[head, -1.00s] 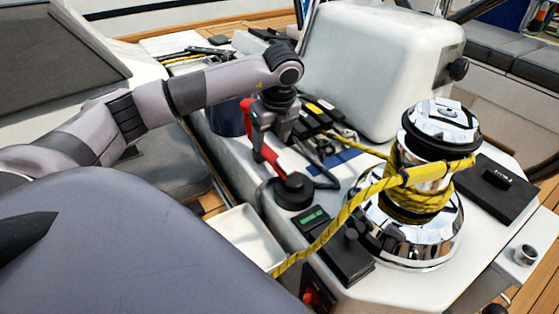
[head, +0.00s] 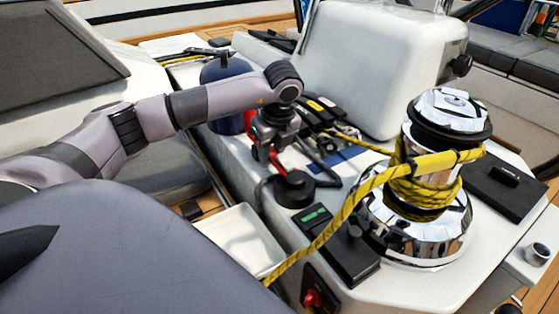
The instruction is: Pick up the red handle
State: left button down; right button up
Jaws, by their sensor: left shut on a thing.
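The red handle (head: 279,160) shows only in part in the head view, behind and below my left gripper. It is on the white console, just above a round black base (head: 294,190). My left gripper (head: 268,156) points down and is shut on the red handle. Another bit of red shows left of the gripper; I cannot tell whether it belongs to the handle. The fingertips and the handle's lower end are partly hidden, so I cannot tell whether it is clear of the console. My right gripper is not in view.
To the right stands a chrome winch (head: 428,225) wrapped with yellow rope (head: 345,212), which runs down to the front left. A black box with a green display (head: 317,217), black rope clutches (head: 321,113) and a white hood (head: 375,70) are close by. A white tray (head: 238,240) lies lower left.

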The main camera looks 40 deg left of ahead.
aim_at(272, 152)
pick_arm(q)
jog(key=shift+r, duration=0.15)
jog(key=shift+a+p+v, duration=0.2)
jog(key=shift+p+v, duration=0.45)
jog(key=shift+v, duration=0.15)
jog(key=shift+a+p+v, duration=0.15)
jog(key=shift+p+v, duration=0.45)
jog(key=shift+v, duration=0.2)
jog(key=shift+a+p+v, duration=0.2)
jog(key=shift+p+v, duration=0.45)
jog(key=shift+v, duration=0.15)
jog(key=shift+w+r, duration=0.1)
jog(key=shift+w, duration=0.1)
